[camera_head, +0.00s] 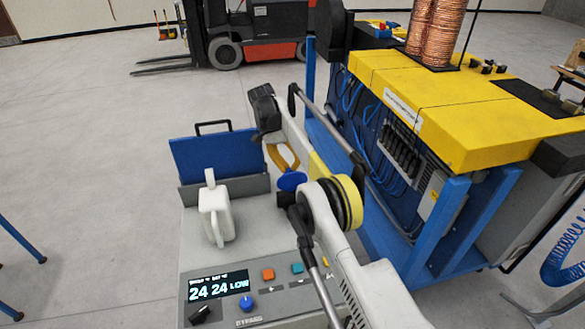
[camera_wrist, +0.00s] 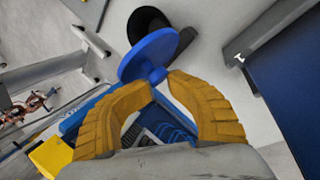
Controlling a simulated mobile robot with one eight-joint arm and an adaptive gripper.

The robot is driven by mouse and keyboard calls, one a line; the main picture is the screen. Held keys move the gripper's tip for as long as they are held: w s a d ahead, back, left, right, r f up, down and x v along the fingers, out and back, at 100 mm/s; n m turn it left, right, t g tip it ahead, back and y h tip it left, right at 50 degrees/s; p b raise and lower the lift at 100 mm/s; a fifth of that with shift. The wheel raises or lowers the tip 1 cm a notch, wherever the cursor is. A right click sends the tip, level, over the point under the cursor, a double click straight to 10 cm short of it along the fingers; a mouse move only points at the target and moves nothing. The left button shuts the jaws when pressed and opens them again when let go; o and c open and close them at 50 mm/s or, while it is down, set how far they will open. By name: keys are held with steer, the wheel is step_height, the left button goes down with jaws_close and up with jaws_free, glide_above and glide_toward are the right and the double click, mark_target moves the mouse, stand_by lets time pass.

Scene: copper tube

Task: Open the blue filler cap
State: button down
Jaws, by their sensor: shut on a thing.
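The blue filler cap (camera_head: 292,181) is a round disc above the right side of the grey machine's top (camera_head: 262,228). It also shows tilted in the wrist view (camera_wrist: 147,55), with a short knob facing my gripper. My gripper (camera_wrist: 161,79) has yellow-orange curved fingers, and their tips close on this knob. In the head view my gripper (camera_head: 288,170) comes down onto the cap from above. A black filler neck (camera_wrist: 147,21) shows behind the cap in the wrist view. The cap covers part of it, so I cannot tell whether they touch.
A white jug (camera_head: 217,218) stands on the machine's top left of the cap. A blue panel with a handle (camera_head: 215,155) rises behind it. A control panel with a display (camera_head: 219,287) is in front. A yellow and blue machine (camera_head: 440,100) stands close on the right.

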steer(key=shift+a+f, duration=0.25)
steer(key=shift+a, duration=0.1)
steer(key=c, duration=1.5)
jaws_free()
steer(key=o, duration=0.4)
steer(key=shift+a, duration=0.3)
steer(key=shift+c, duration=0.2)
steer(key=shift+d, duration=0.3)
steer(key=shift+w+d+r, duration=0.1)
steer(key=shift+d, duration=0.05)
steer(key=shift+d+b, duration=0.1)
steer(key=shift+b, duration=0.2)
